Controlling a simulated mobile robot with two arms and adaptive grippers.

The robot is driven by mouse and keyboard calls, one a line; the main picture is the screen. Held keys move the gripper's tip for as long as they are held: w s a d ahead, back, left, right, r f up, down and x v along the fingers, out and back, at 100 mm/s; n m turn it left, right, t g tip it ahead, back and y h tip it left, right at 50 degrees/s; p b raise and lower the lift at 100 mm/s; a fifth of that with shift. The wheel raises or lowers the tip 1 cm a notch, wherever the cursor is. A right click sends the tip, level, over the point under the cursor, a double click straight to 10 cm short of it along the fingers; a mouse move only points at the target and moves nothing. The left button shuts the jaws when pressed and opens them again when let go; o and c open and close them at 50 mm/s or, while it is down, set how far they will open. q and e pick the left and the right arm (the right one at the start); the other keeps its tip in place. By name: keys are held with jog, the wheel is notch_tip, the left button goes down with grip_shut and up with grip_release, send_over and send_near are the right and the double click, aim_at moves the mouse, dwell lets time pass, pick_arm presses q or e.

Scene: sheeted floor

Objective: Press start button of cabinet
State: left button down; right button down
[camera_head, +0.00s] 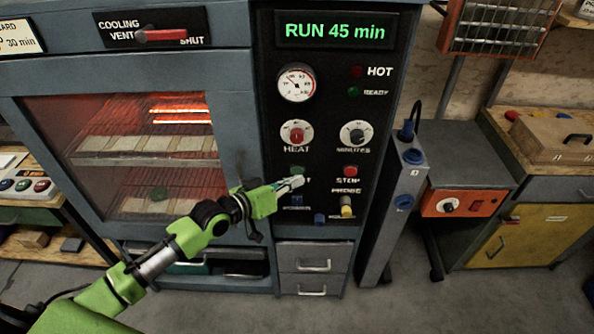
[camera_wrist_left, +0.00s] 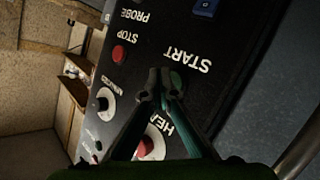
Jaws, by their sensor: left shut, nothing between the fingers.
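The blue-grey cabinet (camera_head: 232,110) stands ahead, with a black control panel (camera_head: 325,112) on its right side. Its display (camera_head: 334,31) reads "RUN 45 min" in green. The green start button (camera_head: 297,170) shows just above my left gripper (camera_head: 297,182), which covers most of its label. In the left wrist view the START label (camera_wrist_left: 188,60) is clear, and the shut, empty fingertips (camera_wrist_left: 165,97) are at the button, hiding most of it. I cannot tell whether they touch it. The red stop button (camera_head: 350,171) is to the right. My right gripper is not in view.
HEAT (camera_head: 296,134) and MINUTES (camera_head: 357,134) knobs sit above the buttons. Orange heating bars (camera_head: 180,110) glow behind the cabinet window. A red vent lever (camera_head: 165,35) is at the top. A grey post (camera_head: 395,215) and a workbench (camera_head: 510,160) stand to the right.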

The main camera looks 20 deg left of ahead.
pick_arm(q)
jog(key=s+p, duration=0.2)
jog(key=s+d+p, duration=0.1)
jog(key=s+p, duration=0.1)
jog(key=s, duration=0.1)
jog(key=shift+d, duration=0.15)
jog(key=shift+w, duration=0.1)
dwell(0.6)
